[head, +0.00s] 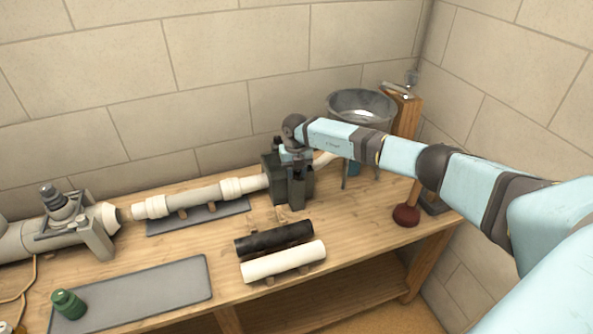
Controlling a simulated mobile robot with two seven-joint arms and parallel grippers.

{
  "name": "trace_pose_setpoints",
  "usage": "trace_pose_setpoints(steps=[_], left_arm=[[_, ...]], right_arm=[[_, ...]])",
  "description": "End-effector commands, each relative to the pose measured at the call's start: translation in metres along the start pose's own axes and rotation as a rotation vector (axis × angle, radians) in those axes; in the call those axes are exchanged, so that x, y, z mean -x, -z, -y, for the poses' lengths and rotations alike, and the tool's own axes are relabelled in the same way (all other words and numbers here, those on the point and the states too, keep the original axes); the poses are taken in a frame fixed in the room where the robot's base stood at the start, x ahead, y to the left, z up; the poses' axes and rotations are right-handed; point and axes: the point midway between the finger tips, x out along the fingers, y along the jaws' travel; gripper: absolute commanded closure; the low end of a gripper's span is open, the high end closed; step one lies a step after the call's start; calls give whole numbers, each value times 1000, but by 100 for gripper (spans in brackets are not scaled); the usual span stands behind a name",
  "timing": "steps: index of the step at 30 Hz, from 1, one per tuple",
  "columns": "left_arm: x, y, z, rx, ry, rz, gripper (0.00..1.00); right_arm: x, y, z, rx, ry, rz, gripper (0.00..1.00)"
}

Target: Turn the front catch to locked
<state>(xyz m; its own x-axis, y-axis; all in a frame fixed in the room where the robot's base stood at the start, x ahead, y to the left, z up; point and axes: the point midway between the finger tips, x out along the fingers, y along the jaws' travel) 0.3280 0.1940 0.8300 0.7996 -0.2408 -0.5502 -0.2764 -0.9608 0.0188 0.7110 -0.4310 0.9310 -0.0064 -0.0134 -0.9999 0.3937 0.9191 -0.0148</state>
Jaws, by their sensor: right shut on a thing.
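A dark grey box-shaped unit (272,178) stands on the workbench at the right end of a cream pipe (205,194). My right gripper (297,203) reaches in from the right and points down at the front of this unit. Its jaws are shut on a small part there, which looks to be the front catch. The gripper hides the catch, so I cannot tell its position. My left gripper is not in view.
A black tube (274,239) and a white tube (284,262) lie in front. A metal bucket (361,106) stands behind my right arm, a plunger (407,214) at the right. A large pipe fitting (70,225) is at left.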

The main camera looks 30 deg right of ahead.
Motion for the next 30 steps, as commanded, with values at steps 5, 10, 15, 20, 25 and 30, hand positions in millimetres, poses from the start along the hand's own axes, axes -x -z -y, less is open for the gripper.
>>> trace_pose_setpoints(steps=[5,10,15,20,25,30], left_arm=[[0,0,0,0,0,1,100],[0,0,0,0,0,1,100],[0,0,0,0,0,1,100],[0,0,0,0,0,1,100],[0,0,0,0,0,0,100],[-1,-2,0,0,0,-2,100]], right_arm=[[1,-1,0,-6,0,2,92],[1,-1,0,-5,-1,2,92],[1,-1,0,-5,-1,1,43],[0,0,0,-4,0,1,43],[4,-1,0,-4,0,1,43],[26,-1,1,-2,-1,3,43]])
